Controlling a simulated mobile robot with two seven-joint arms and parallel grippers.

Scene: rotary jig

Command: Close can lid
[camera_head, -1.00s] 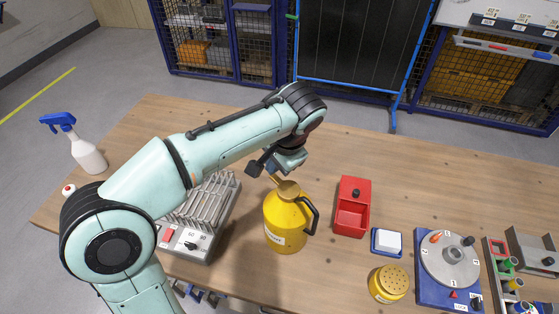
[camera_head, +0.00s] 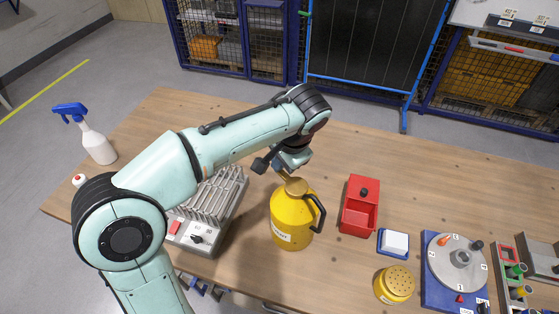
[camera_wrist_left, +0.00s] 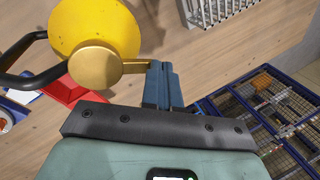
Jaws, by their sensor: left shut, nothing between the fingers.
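The yellow can (camera_head: 291,222) stands upright on the table, with a black handle on its right side and a pale label on its front. Its brass lid (camera_head: 296,187) lies over the top of the can. In the left wrist view the round lid (camera_wrist_left: 95,67) covers the can's mouth, and a tab runs from it to my fingertips. My left gripper (camera_head: 282,171) is at the lid's back-left side. In the left wrist view its blue fingers (camera_wrist_left: 161,66) are together, empty, at the end of the tab. Whether they touch it I cannot tell. My right gripper is not in view.
A grey rack unit (camera_head: 213,205) with a red switch stands left of the can. A red bin (camera_head: 358,222), a white block on a blue tray (camera_head: 394,242), a yellow perforated-top tin (camera_head: 394,285) and a blue rotary jig (camera_head: 441,289) stand to the right. A spray bottle (camera_head: 98,146) is at far left.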

